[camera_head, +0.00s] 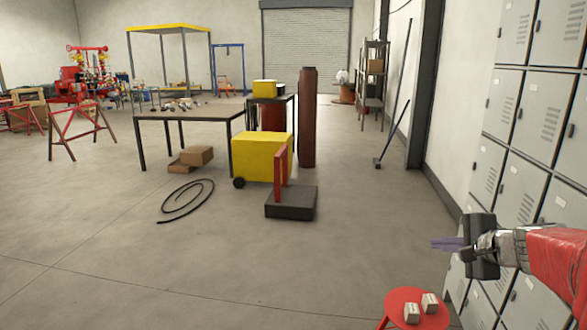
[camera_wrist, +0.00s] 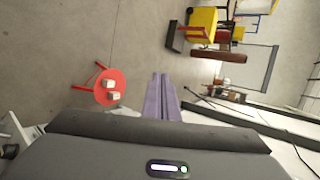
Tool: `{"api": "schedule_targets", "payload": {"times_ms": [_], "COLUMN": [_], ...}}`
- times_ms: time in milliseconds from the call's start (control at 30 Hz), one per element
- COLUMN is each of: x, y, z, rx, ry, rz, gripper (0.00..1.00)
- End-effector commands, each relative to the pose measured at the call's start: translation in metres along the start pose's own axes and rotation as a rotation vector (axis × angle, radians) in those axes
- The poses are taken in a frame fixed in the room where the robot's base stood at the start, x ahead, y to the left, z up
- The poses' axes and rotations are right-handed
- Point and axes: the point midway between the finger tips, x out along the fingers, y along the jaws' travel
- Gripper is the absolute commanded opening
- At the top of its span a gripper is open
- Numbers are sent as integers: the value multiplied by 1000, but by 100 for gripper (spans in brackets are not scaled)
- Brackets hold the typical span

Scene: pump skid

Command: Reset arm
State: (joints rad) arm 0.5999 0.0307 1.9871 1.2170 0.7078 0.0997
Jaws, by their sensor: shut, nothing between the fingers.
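My gripper (camera_head: 446,244) is at the right of the head view, at the end of my red-sleeved arm, pointing left. Its two purple fingers are together with nothing between them. In the wrist view my gripper (camera_wrist: 161,78) shows at the centre, its fingers side by side. It is in free air in front of the grey lockers (camera_head: 520,180) and above the level of a red round stool (camera_head: 404,297). The stool carries two small pale blocks (camera_head: 429,303). The stool also shows left of the fingers in the wrist view (camera_wrist: 101,82).
A yellow wheeled box (camera_head: 258,160) and a dark platform with a red post (camera_head: 291,204) stand mid-floor. A black hose (camera_head: 187,203) lies coiled near a long table (camera_head: 190,116). A shelf rack (camera_head: 374,80) stands against the wall. The foreground floor at left is clear.

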Motion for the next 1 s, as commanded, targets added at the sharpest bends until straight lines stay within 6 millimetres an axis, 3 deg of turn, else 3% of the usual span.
{"api": "schedule_targets", "payload": {"times_ms": [33,200,500,800,1000], "x": [-3,-18,-60,-114,-144], "y": [10,52,130,197,222], "z": [17,65,130,163,175], "rx": [-61,-277,-672,-1069,-1291], "ry": [-20,-86,-193,-259,-265], "rz": [37,175,405,598,662], "gripper": [0,0,0,0,0]}}
